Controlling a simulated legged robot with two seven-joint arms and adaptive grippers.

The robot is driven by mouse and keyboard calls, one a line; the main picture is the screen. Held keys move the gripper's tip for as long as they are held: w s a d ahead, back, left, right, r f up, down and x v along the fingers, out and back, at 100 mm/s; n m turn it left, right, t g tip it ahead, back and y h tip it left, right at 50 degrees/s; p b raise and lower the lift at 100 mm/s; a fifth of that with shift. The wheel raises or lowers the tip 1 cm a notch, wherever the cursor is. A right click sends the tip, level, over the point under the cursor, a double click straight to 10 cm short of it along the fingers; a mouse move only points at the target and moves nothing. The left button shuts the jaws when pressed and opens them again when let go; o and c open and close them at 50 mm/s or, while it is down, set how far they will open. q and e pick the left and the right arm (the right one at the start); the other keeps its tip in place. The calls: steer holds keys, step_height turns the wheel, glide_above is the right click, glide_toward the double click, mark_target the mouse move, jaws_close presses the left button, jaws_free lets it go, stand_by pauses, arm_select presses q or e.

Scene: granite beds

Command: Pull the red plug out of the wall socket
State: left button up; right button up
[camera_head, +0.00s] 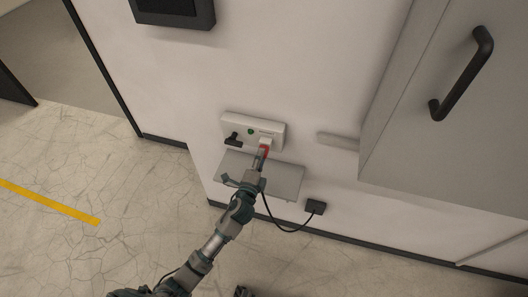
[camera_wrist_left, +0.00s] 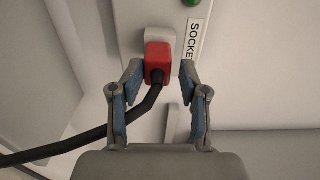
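The red plug (camera_wrist_left: 158,60) sits in a white outlet on the wall socket panel (camera_head: 228,122), seen close in the left wrist view. Its black cord (camera_wrist_left: 140,108) bends down between my fingers and off to the left. My left gripper (camera_wrist_left: 162,72) is open, with its fingertips on either side of the plug. The right fingertip shows a gap to the plug; the left one is very near, and I cannot tell if it touches. In the head view my left gripper (camera_head: 263,160) partly hides the plug (camera_head: 265,150).
A black plug (camera_head: 233,140) sits at the panel's left, near a green light (camera_head: 250,131). A grey shelf (camera_head: 287,180) lies below. The cord runs to a black box (camera_head: 316,207). A cabinet with a handle (camera_head: 465,75) stands right. A small dark part shows at the bottom edge.

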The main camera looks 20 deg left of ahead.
arm_select(q)
jaws_close()
steer(key=shift+a, duration=0.1)
steer(key=shift+s, duration=0.15)
steer(key=shift+s, duration=0.25)
steer(key=shift+s+p, duration=0.25)
steer(key=shift+p, duration=0.05)
steer(key=shift+s, duration=0.1)
